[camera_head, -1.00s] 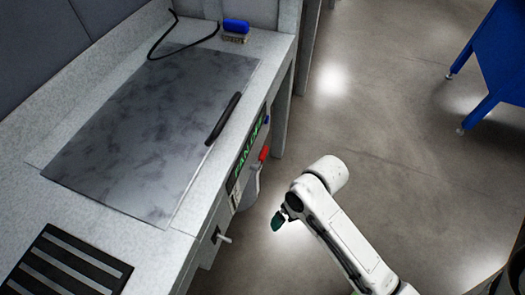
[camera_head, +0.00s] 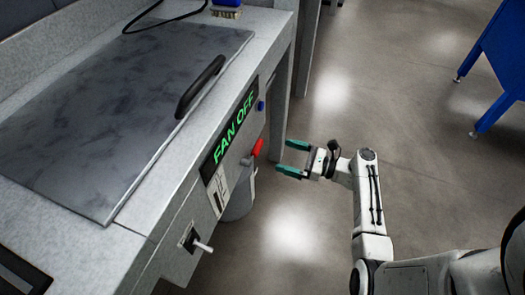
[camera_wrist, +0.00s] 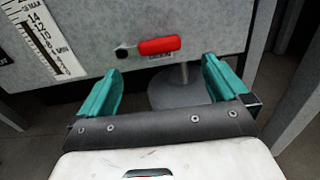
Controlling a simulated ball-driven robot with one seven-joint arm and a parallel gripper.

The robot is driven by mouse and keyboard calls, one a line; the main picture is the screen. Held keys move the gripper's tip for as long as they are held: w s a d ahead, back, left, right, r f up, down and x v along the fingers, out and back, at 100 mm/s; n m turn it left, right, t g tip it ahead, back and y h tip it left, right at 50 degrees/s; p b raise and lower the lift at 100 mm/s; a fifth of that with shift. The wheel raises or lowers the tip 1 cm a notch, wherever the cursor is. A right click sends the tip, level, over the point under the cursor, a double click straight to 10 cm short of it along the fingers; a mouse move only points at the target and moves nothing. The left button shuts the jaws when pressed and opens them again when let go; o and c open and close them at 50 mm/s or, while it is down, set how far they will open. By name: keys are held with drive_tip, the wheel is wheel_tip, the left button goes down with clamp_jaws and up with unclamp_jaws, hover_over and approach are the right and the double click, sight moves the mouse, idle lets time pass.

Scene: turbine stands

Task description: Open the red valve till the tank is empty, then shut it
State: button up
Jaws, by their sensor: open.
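The red valve handle (camera_head: 257,148) sticks out from the front panel of the grey bench, below and right of the green "FAN OFF" display. In the wrist view the red handle (camera_wrist: 159,45) lies level, to the right of a dark round pivot. My gripper (camera_head: 286,158) is open and empty, its teal fingers pointing at the panel just right of the handle. In the wrist view the gripper (camera_wrist: 163,82) has the handle ahead of and between its fingers, apart from them. A scale (camera_wrist: 50,38) with numbers shows on the panel at the left. I cannot tell the tank's level.
A grey bucket (camera_head: 238,203) stands under the panel, with a thin pipe above it in the wrist view. A white-tipped lever (camera_head: 203,246) juts from the panel. A metal lid (camera_head: 110,100) with a black handle covers the bench top.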

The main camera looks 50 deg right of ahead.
sight(260, 149)
drive_tip(key=b+x, duration=0.1)
drive_tip(key=x, duration=0.8)
drive_tip(key=c, duration=1.5)
